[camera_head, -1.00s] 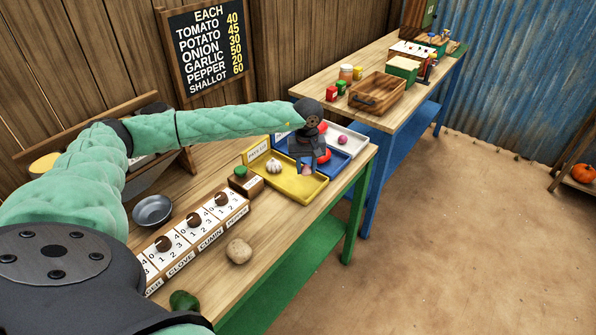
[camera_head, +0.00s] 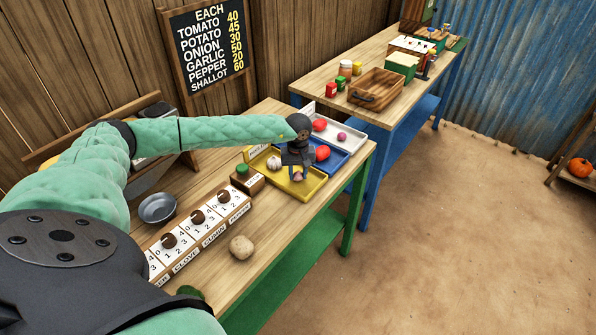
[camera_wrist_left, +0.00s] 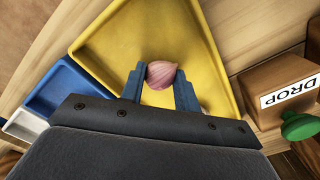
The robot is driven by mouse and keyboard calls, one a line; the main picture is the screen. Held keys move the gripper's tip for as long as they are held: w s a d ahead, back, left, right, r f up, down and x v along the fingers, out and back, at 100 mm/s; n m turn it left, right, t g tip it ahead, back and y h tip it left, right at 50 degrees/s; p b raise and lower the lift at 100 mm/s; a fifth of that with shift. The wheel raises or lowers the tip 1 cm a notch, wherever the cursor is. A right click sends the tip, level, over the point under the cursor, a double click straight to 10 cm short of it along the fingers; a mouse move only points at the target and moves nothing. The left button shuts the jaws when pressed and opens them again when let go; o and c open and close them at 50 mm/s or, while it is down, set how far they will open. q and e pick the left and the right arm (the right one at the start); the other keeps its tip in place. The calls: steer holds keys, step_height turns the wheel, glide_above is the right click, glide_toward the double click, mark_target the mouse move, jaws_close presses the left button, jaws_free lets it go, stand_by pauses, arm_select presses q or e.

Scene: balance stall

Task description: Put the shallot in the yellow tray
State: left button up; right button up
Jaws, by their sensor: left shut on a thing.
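The shallot (camera_wrist_left: 161,74) is pinkish and is held between the blue fingertips of my left gripper (camera_wrist_left: 160,84) in the left wrist view. In the head view my left gripper (camera_head: 297,172) is over the yellow tray (camera_head: 302,195), with the shallot (camera_head: 297,177) just showing at its tips. The yellow tray also fills the middle of the left wrist view (camera_wrist_left: 120,40). I cannot tell whether the shallot touches the tray floor. A garlic bulb (camera_head: 274,163) is in the yellow tray, left of the gripper. My right gripper is not in view.
A blue tray (camera_head: 338,161) with a red tomato (camera_head: 322,153) and a white tray (camera_head: 357,139) with red and pink items stand behind the yellow one. A wooden box with a green knob (camera_head: 243,173), a potato (camera_head: 241,247) and a metal bowl (camera_head: 157,208) are nearby.

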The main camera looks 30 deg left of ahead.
mark_target(298, 173)
arm_select(q)
steer(key=shift+f, duration=0.1)
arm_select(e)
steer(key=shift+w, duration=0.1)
arm_select(q)
steer(key=o, duration=0.9)
steer(key=shift+o, duration=0.2)
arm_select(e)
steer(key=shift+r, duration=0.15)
arm_select(q)
steer(key=shift+r, duration=0.3)
steer(key=shift+r+b, duration=0.25)
steer(key=shift+b, duration=0.2)
step_height(298, 173, up, 4)
steer(key=shift+f+b, duration=0.15)
steer(key=shift+b, duration=0.85)
step_height(298, 173, up, 7)
steer(key=b, duration=0.3)
steer(key=shift+r, duration=0.2)
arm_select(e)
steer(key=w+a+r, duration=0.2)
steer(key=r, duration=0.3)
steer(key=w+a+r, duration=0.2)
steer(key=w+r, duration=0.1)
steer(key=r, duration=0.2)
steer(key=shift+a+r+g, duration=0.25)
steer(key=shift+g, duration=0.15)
